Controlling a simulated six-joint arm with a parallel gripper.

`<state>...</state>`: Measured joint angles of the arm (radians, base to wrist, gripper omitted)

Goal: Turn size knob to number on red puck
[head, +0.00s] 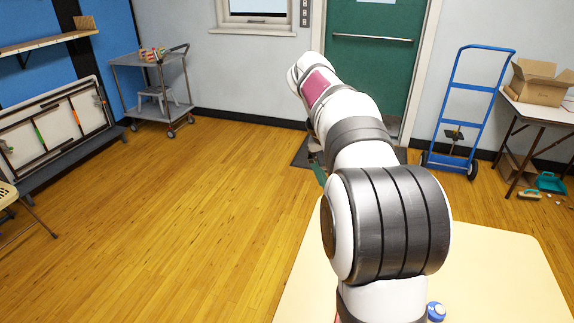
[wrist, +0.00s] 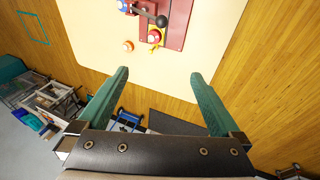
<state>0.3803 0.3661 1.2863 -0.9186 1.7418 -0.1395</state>
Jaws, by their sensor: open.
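A dark red board (wrist: 180,28) lies on the cream table (wrist: 205,62) at the top of the wrist view, cut off by the frame. On it are a lever with a black ball end (wrist: 161,20) and a red and yellow round piece (wrist: 154,36). A small orange puck (wrist: 128,46) lies beside the board. I cannot tell which part is the size knob, and no number is readable. My gripper (wrist: 160,74) is open and empty, its green fingers wide apart and short of the board in the picture. In the head view my arm hides most of the gripper.
A red and blue piece (wrist: 124,6) is at the top edge of the wrist view. In the head view a blue round piece (head: 436,311) sits on the table (head: 500,270) beside my arm. A blue hand truck (head: 470,110) and a cart (head: 150,90) stand farther off.

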